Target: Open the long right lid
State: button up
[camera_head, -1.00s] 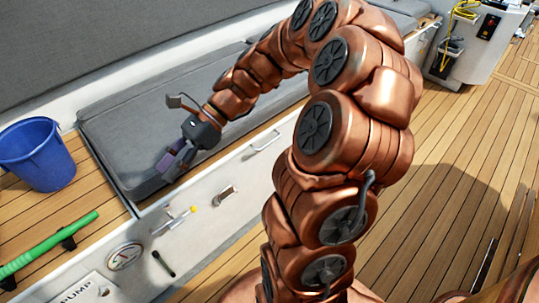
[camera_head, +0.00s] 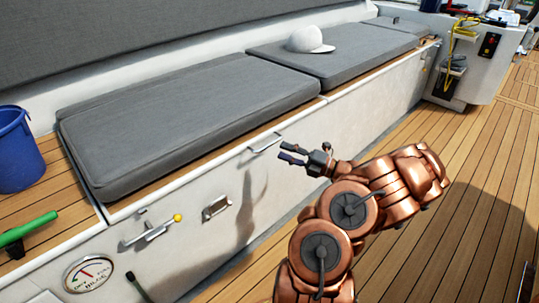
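A long grey cushioned lid (camera_head: 190,115) lies flat and closed on the bench, in the left and middle of the head view. A pale bar handle (camera_head: 265,143) sits at its front edge, towards its right end. My gripper (camera_head: 284,151) is just right of this handle in the picture. Its two dark fingers are apart and point left towards the handle, with nothing between them. I cannot tell whether a finger touches the handle. A second grey cushion (camera_head: 350,58) lies further along the bench.
A white cap (camera_head: 310,40) rests on the further cushion. A yellow-knobbed lever (camera_head: 155,229), a metal latch (camera_head: 217,207) and a gauge (camera_head: 88,273) are on the bench front. A blue bucket (camera_head: 18,150) stands at left. Wooden deck is free at right.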

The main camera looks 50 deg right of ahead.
aim_at(269, 144)
jog(key=shift+m+t+h, duration=0.3)
jog(key=shift+m, duration=0.1)
jog(key=b+x, duration=0.1)
jog(key=x, duration=0.1)
jog(key=b+x, duration=0.1)
jog(key=x, duration=0.1)
jog(key=b+x, duration=0.1)
jog(key=x, duration=0.1)
jog(key=shift+w+d+f+b, duration=0.25)
jog(key=shift+w+f+b, duration=0.1)
jog(key=shift+w, duration=0.1)
grip_shut()
